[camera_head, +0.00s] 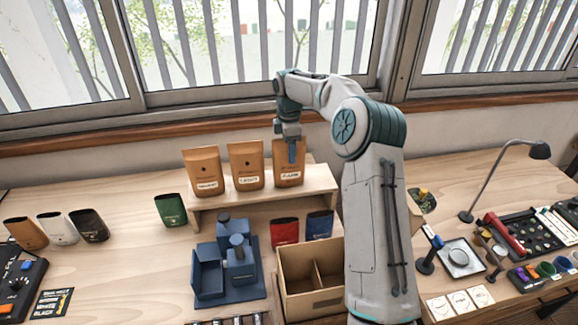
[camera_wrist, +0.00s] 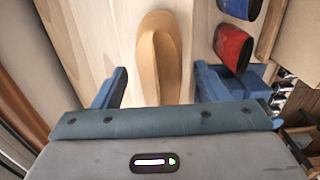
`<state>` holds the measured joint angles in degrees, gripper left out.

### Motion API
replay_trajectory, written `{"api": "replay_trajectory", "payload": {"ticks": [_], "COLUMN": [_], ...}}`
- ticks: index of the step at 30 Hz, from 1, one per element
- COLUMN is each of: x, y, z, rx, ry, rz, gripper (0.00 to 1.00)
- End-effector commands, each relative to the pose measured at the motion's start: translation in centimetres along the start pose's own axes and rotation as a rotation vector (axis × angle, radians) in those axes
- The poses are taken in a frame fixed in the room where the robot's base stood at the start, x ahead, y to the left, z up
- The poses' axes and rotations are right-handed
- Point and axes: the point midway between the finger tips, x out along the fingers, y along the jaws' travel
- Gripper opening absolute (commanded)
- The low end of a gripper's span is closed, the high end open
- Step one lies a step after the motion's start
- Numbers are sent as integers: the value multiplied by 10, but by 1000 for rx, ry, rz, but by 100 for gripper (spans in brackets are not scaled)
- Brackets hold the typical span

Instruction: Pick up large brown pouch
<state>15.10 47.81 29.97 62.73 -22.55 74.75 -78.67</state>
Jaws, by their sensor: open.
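Three large brown pouches with white labels stand upright in a row on a raised wooden shelf (camera_head: 262,198): a left one (camera_head: 204,175), a middle one (camera_head: 246,166) and a right one (camera_head: 288,178). My gripper (camera_head: 291,153) is at the top of the right pouch and hides part of it. In the wrist view, my gripper (camera_wrist: 160,88) is open, with one blue finger on each side of a brown pouch (camera_wrist: 158,50) seen from above. I cannot tell whether either finger touches it.
Red (camera_head: 285,232) and blue (camera_head: 320,225) pouches stand before the shelf, near a cardboard box (camera_head: 308,304) with compartments and a blue device (camera_head: 238,262). A green pouch (camera_head: 170,210) stands left of the shelf. The window wall is close behind.

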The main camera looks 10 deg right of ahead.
Motion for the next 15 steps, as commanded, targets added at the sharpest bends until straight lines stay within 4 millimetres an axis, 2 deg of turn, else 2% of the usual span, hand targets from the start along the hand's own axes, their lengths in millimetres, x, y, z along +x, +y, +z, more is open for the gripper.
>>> {"api": "replay_trajectory", "payload": {"ticks": [7, 13, 14, 15], "x": [0, 0, 0, 0], "y": [0, 0, 0, 0], "z": [0, 0, 0, 0], "rx": [0, 0, 0, 0], "ry": [0, 0, 0, 0], "rz": [0, 0, 0, 1], "gripper": [67, 11, 3, 0]}}
